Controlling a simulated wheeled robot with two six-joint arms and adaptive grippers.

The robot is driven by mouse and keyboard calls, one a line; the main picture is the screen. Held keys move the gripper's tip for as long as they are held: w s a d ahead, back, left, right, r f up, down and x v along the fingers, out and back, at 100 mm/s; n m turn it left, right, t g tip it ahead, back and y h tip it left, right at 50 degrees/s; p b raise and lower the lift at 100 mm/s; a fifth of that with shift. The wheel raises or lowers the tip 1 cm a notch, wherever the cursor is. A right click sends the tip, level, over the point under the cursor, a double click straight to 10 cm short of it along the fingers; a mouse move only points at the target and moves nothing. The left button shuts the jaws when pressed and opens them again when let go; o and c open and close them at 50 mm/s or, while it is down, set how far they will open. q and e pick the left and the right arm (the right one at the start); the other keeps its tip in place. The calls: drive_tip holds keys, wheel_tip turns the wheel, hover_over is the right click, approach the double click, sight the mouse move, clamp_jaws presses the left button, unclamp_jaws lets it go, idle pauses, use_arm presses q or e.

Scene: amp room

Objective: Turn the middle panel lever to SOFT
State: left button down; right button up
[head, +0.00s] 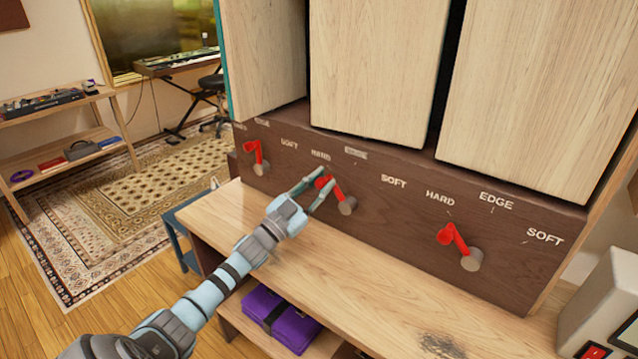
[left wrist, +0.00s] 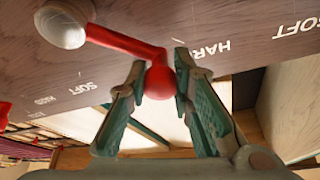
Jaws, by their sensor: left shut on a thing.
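The middle lever (head: 338,193) is a red arm with a red knob on a grey round pivot, on the dark brown panel strip. It leans up and left from its pivot, toward the HARD label (head: 320,155). The EDGE label (head: 356,153) is above it and the SOFT label (head: 393,181) is to its right. My left gripper (head: 320,188) is shut on the lever's knob. In the left wrist view the red knob (left wrist: 158,83) sits between the two fingers (left wrist: 160,72), and the arm runs left to the pivot (left wrist: 65,25). My right gripper is not in view.
A left lever (head: 254,152) and a right lever (head: 455,238), both red, flank the middle one. Pale wood panels (head: 380,70) rise above the strip. A wooden bench top (head: 390,285) lies below, with a purple bundle (head: 278,312) underneath. A grey box (head: 605,300) stands at the right.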

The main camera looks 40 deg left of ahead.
use_arm(q)
drive_tip(key=d+m+g+h+p, duration=0.2)
drive_tip(key=d+m+g+p, duration=0.4)
drive_tip(key=d+m+p, duration=0.5)
drive_tip(key=m+p, duration=0.5)
drive_tip(key=m, duration=0.3)
drive_tip(key=shift+d+f+h, duration=0.15)
drive_tip(key=shift+d+h, duration=0.1)
drive_tip(key=shift+h, duration=0.05)
drive_tip(key=shift+w+f, duration=0.1)
drive_tip(key=c, duration=1.4)
unclamp_jaws()
drive_tip(key=v, duration=1.2)
drive_tip(key=shift+r, duration=0.25)
